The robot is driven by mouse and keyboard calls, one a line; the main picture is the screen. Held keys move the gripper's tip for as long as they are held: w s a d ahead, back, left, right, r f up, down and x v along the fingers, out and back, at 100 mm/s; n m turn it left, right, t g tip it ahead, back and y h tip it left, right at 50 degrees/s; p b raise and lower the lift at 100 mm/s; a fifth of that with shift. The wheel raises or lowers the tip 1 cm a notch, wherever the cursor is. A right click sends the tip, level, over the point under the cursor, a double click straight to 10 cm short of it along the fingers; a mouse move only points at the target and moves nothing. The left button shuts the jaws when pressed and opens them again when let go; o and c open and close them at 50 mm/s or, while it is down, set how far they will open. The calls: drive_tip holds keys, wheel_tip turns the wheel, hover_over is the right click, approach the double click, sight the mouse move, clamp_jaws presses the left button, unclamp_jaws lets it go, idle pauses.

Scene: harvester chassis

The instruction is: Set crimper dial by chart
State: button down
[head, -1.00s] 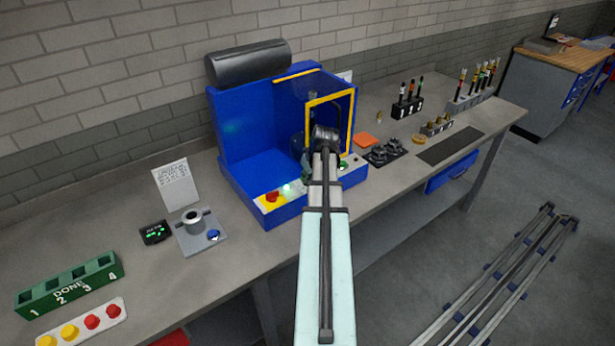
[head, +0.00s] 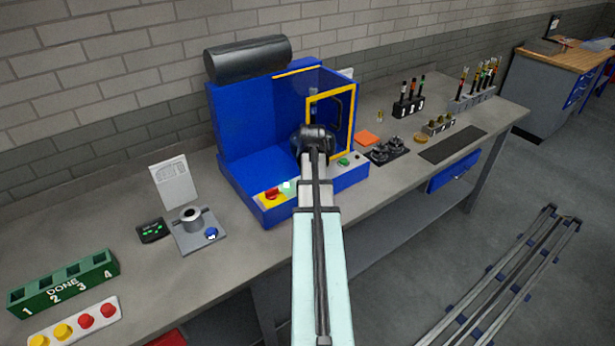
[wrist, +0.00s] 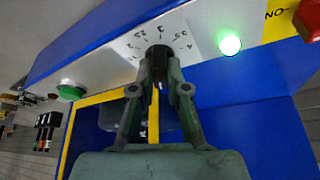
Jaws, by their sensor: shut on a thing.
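The blue crimper (head: 262,160) stands on the bench with a dark cylinder on top and a yellow-framed guard (head: 351,120). In the wrist view its front panel carries a white dial plate (wrist: 185,30) with numbers around a dark dial knob (wrist: 159,51). My gripper (wrist: 158,64) is shut on the dial knob, its fingers on either side. The knob's pointer is hard to make out. In the head view my arm hides the dial and fingertips. A white printed sheet (head: 174,183), perhaps the chart, stands to the left; its text is unreadable.
A lit green lamp (wrist: 229,45), a red button (head: 271,194) and a green button (wrist: 70,92) flank the dial. Left are a small display (head: 152,230), a grey fixture (head: 191,218) and a green DONE rack (head: 64,282). Racks with parts (head: 408,107) stand right.

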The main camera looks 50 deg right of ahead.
drive_tip(key=shift+m, duration=0.6)
drive_tip(key=shift+g, duration=0.3)
drive_tip(key=c, duration=1.2)
unclamp_jaws()
drive_tip(key=shift+o, duration=0.2)
drive_tip(key=shift+r, duration=0.1)
drive_tip(key=v, duration=1.1)
drive_tip(key=shift+a+r, duration=0.3)
drive_tip(key=shift+a, duration=0.1)
drive_tip(key=shift+s, duration=0.15)
